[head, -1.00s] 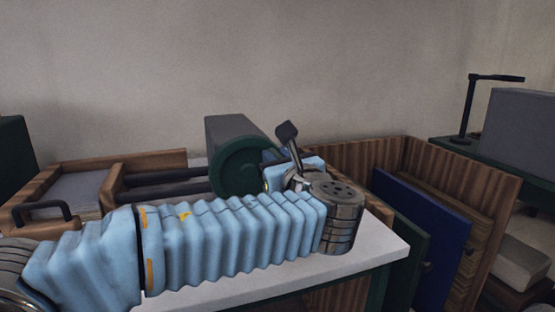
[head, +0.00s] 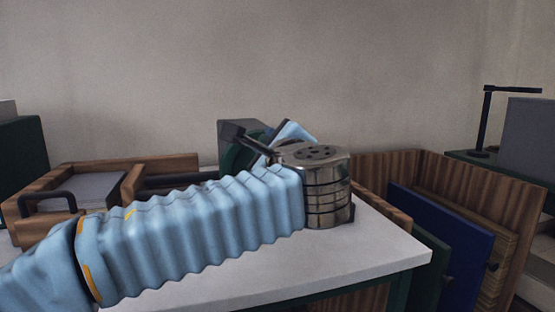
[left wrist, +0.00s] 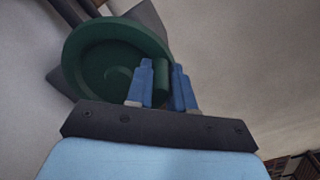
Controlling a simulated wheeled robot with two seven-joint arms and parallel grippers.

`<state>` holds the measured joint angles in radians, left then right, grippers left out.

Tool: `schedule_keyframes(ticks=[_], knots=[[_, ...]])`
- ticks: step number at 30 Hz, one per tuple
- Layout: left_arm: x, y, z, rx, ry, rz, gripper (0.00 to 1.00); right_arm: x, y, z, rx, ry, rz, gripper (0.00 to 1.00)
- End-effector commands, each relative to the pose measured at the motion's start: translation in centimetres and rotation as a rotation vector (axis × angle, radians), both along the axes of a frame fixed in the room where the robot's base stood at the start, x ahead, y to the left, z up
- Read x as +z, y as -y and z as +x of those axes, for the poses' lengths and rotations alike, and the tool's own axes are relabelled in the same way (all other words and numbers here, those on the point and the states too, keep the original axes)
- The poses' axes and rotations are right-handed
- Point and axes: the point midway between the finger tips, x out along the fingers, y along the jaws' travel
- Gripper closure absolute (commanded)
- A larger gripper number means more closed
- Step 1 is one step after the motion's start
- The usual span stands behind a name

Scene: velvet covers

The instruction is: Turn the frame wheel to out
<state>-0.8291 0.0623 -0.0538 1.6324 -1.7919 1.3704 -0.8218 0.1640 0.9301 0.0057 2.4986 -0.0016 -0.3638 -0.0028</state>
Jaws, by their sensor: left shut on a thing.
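The frame wheel is a dark green round dish on a grey block. In the head view the wheel (head: 232,160) stands on the white-topped table, mostly hidden behind my left wrist. In the left wrist view the wheel (left wrist: 92,66) fills the upper left, with a green peg-like handle (left wrist: 161,88) on its rim side. My left gripper (left wrist: 163,78) has its blue fingers on both sides of this handle, shut on it. No out marking is readable. My right gripper is not in view.
A wooden tray (head: 128,188) with a grey pad and black handle stands left of the wheel. The white tabletop (head: 375,250) is bare at the front right. A wooden bin with a blue panel (head: 440,238) stands at the right, and a black lamp (head: 487,115) behind it.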

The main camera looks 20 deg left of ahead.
Motion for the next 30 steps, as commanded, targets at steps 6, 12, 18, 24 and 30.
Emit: schedule_keyframes(ticks=[6, 12, 18, 24, 30], knots=[[-0.6, -1.2, -0.8, 0.002, 0.115, -0.170, 1.00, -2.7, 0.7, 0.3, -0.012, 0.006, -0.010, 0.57], [-1.0, -2.1, -1.4, 0.004, 0.220, -0.327, 1.00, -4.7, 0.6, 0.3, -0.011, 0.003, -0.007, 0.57], [-1.5, -3.0, -2.0, 0.002, 0.327, -0.483, 1.00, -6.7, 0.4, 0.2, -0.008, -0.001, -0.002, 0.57], [-2.0, -3.7, -2.5, 0.002, 0.423, -0.628, 1.00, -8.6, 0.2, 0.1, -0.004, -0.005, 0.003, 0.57], [-2.5, -4.2, -2.8, 0.001, 0.500, -0.744, 1.00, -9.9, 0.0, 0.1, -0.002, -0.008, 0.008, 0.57]])
